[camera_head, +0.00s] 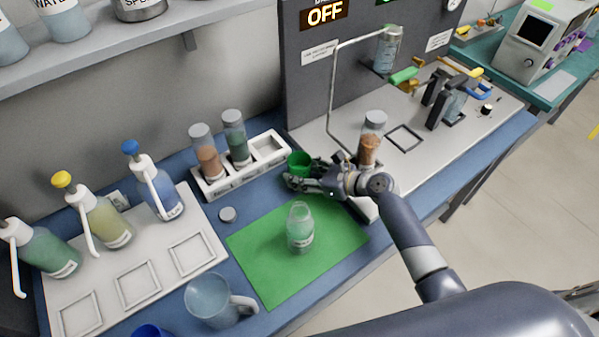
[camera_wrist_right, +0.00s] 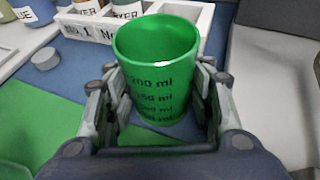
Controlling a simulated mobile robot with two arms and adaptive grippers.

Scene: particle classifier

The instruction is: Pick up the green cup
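The green cup (camera_head: 299,163) stands upright near the far edge of the green mat, left of my right gripper (camera_head: 312,183). In the right wrist view the cup (camera_wrist_right: 158,85) shows dark millilitre markings and sits between the two fingers of my right gripper (camera_wrist_right: 160,95). The fingers are spread on either side of it, very close to its wall. A narrow gap seems to show low on the right side; contact on the left side is hard to judge. The cup's base is partly hidden in the head view. My left gripper is not in view.
A white rack (camera_head: 242,165) with two jars is just behind the cup. A clear bottle (camera_head: 300,228) stands on the green mat (camera_head: 265,262). A jar of brown grains (camera_head: 369,142) stands on the grey machine base, right of the cup. A small grey lid (camera_head: 227,214) lies on the blue table.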

